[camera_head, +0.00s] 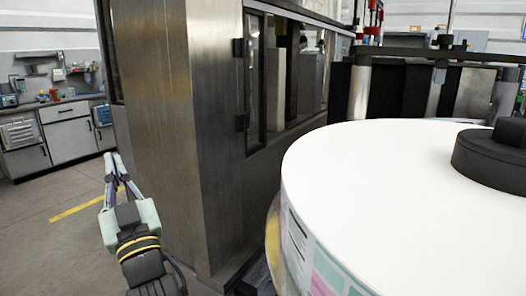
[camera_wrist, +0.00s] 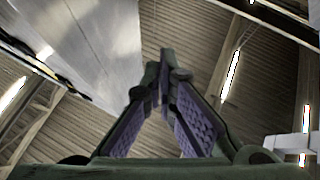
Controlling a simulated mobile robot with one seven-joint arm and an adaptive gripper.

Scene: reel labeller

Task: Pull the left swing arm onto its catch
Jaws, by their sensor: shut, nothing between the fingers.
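My gripper (camera_head: 112,160) is in the left of the head view, pointing up, in front of the left side of the steel machine cabinet (camera_head: 160,130). Its fingers meet at the tips and hold nothing; the closed tips also show in the wrist view (camera_wrist: 163,62). I cannot make out the left swing arm or its catch for certain in either view. A large reel (camera_head: 385,190) with a white top and a black hub (camera_head: 495,160) fills the right of the head view, well away from my gripper.
Dark panels and metal posts (camera_head: 360,88) stand behind the reel. A grey workbench (camera_head: 70,130) is against the far left wall. Open floor with a yellow line (camera_head: 85,205) lies left of the cabinet. The wrist view shows mostly ceiling and lights (camera_wrist: 232,75).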

